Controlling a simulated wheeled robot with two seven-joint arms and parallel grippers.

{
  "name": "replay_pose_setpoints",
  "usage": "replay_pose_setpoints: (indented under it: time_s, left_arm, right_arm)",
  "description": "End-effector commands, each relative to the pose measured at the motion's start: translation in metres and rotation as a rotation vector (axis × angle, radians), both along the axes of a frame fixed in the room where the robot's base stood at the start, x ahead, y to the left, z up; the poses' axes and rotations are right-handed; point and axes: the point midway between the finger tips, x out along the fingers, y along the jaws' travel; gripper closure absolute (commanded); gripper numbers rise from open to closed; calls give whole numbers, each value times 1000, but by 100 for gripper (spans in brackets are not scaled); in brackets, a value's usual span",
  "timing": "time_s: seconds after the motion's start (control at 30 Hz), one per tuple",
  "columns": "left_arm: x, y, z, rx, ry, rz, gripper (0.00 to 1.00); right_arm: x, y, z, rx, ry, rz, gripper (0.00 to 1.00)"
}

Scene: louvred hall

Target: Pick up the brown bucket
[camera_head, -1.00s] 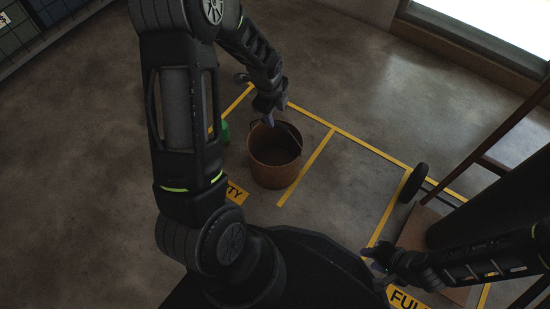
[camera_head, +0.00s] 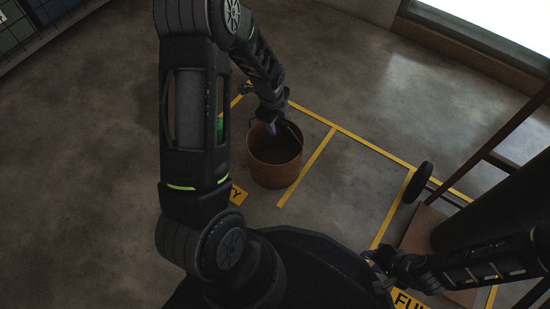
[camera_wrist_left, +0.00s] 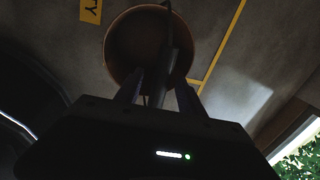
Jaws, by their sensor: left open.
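The brown bucket (camera_head: 274,174) stands upright on the floor inside yellow lines, in the middle of the head view. Its dark handle (camera_wrist_left: 170,45) is raised and shows in the left wrist view, where I look down into the bucket (camera_wrist_left: 122,45). My left gripper (camera_head: 272,128) is over the far part of the bucket's rim. In the left wrist view its two fingers (camera_wrist_left: 158,95) are open, with the handle appearing between them; contact cannot be told. My right gripper (camera_head: 374,263) is low at the right, away from the bucket; its jaws are too small and dark to read.
Yellow floor lines (camera_head: 345,134) mark bays, with a partly hidden label (camera_head: 237,195) and a "FULL" label (camera_head: 408,301). A green object (camera_head: 220,127) is partly behind my left arm. A wheeled cart (camera_head: 418,183) stands at the right.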

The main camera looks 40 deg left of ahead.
Motion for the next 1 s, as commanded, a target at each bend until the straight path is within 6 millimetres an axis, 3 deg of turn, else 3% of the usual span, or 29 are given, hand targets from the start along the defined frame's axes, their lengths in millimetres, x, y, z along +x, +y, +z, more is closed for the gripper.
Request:
replay_pose_setpoints:
  time_s: [0.1,0.7,1.0]
  left_arm:
    - [2,1,-11,1,0,2,54]
    - [2,1,-9,0,-1,2,54]
    - [2,1,-9,0,-1,2,78]
  right_arm:
    - [1,0,-5,1,-2,-2,64]
    - [1,0,-3,2,-1,-1,64]
    - [1,0,-3,1,-1,-1,64]
